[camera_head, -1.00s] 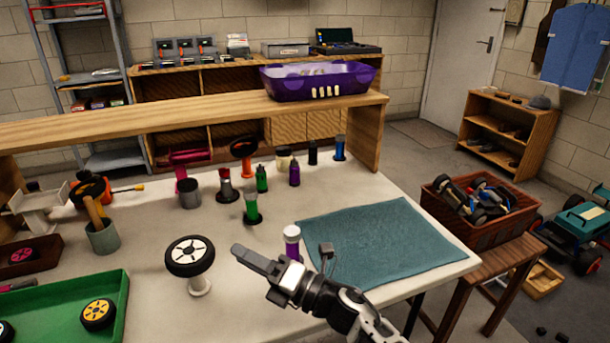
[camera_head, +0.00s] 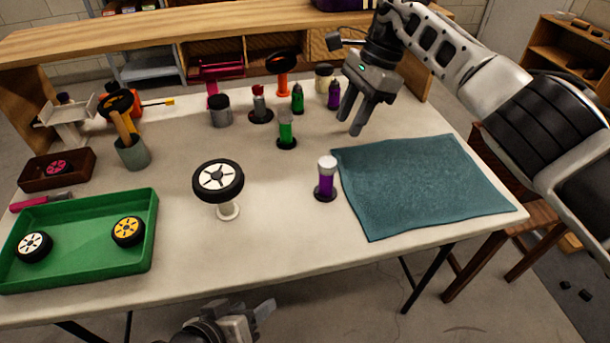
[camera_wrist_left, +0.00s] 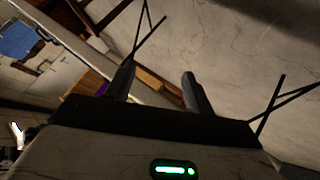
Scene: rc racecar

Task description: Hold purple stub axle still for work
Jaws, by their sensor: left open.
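A purple cylinder with a white top (camera_head: 325,184), seemingly the purple stub axle, stands upright on a dark round base near the teal mat's left edge. A smaller purple piece with a dark top (camera_head: 334,96) stands farther back. My right gripper (camera_head: 350,123) points down above the table behind the mat, fingers apart and empty, not touching the purple cylinder. My left gripper (camera_head: 264,308) is low at the bottom, in front of the table's front edge. In the left wrist view its two fingers (camera_wrist_left: 158,88) are apart with nothing between them.
The teal mat (camera_head: 425,185) lies bare at the right. A white-spoked wheel (camera_head: 218,180) sits on a white stand left of the purple cylinder. A green tray (camera_head: 95,275) holds two wheels. Several coloured pieces stand at the back before a wooden shelf (camera_head: 180,40).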

